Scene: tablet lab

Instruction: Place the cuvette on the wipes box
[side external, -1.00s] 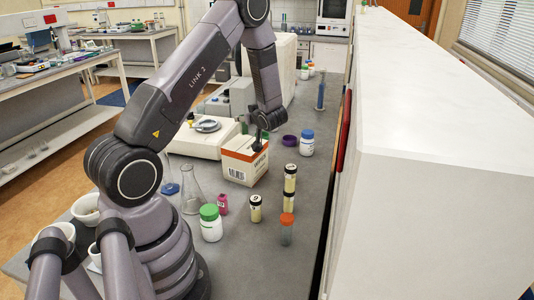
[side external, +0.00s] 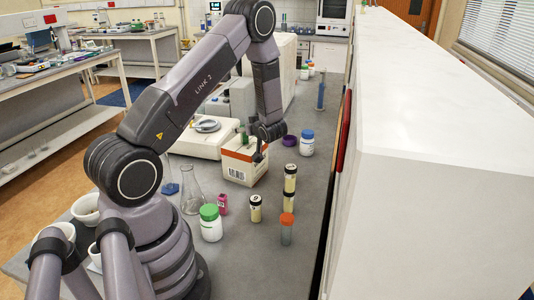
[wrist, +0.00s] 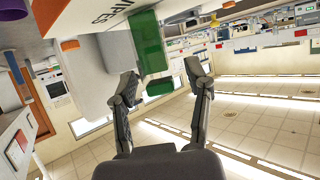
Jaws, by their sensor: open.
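The wipes box (side external: 239,169) is white with an orange band and a barcode, standing on the grey bench; part of its side with lettering also shows at the top of the wrist view (wrist: 100,22). A green upright piece (side external: 244,139), which looks like the cuvette, shows at the top of the box. In the wrist view a green block (wrist: 149,45) is beyond my fingertips, close to the box; whether it touches the box I cannot tell. My gripper (wrist: 164,80) is open, its fingers apart; in the side view (side external: 258,155) it is at the box's right upper edge.
A white-and-blue jar (side external: 307,145) and a purple ring (side external: 289,141) stand right of the box. Stacked vials (side external: 289,186), an orange-capped tube (side external: 287,230), a green-capped jar (side external: 211,224) and a flask (side external: 192,190) stand nearer. A balance (side external: 204,135) is left behind.

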